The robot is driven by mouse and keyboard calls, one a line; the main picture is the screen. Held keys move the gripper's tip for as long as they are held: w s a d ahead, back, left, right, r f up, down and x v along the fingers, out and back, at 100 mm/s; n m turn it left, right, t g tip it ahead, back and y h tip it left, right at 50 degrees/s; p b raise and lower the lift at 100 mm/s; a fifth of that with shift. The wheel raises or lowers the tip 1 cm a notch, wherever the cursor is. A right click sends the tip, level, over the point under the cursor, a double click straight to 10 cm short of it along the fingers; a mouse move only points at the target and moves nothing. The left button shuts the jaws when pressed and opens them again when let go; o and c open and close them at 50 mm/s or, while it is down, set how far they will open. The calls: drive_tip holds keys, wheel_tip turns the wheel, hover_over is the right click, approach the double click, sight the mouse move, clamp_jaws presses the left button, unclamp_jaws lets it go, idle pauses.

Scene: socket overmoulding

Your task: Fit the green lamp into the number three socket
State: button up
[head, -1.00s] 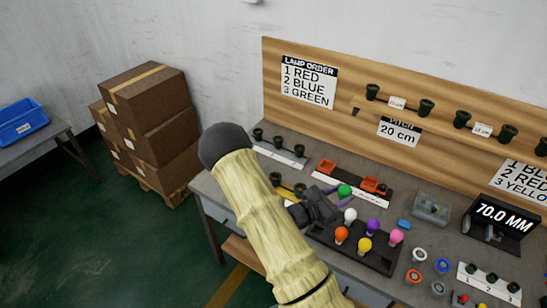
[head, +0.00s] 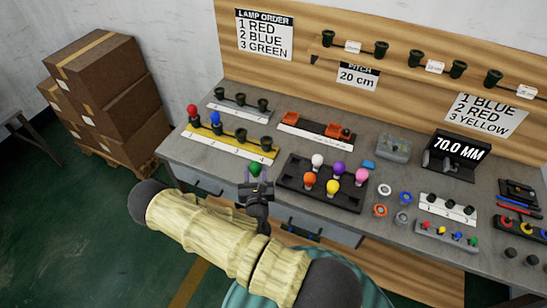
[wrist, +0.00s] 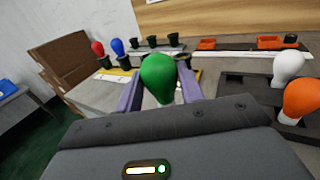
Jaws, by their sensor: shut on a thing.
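My gripper (head: 255,180) is shut on the green lamp (head: 254,169) and holds it bulb up in front of the table's front edge. In the wrist view the green lamp (wrist: 161,78) stands between the two fingers, its lower end hidden. The yellow socket strip (head: 228,144) lies at the table's left front, beyond my gripper. Its first socket bears the red lamp (head: 193,110) and its second the blue lamp (head: 214,118). The number three socket (head: 240,135) is a dark, empty cup right of the blue lamp. A fourth empty socket (head: 266,143) is beside it.
A dark tray (head: 290,182) with several lamps stands right of the strip. Behind the strip are a grey row of empty sockets (head: 240,101) and an orange-block fixture (head: 315,131). The wall sign (head: 264,35) lists 1 red, 2 blue, 3 green. Boxes (head: 95,90) stand left.

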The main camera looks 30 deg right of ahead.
drive_tip(key=a+f+n+y+b, duration=0.1)
drive_tip(key=a+f+y+b, duration=0.1)
drive_tip(key=f, duration=0.3)
drive_tip(key=s+a+f+n+t+y+b, duration=0.1)
drive_tip(key=a+f+n+y+b, duration=0.1)
drive_tip(key=f, duration=0.3)
drive_tip(key=a+f+n+y+b, duration=0.1)
drive_tip(key=a+f+y+b, duration=0.1)
drive_tip(key=f+b, duration=0.2)
drive_tip(key=shift+s+f+y, duration=0.4)
drive_tip(key=shift+f, duration=0.1)
drive_tip(key=shift+d, duration=0.1)
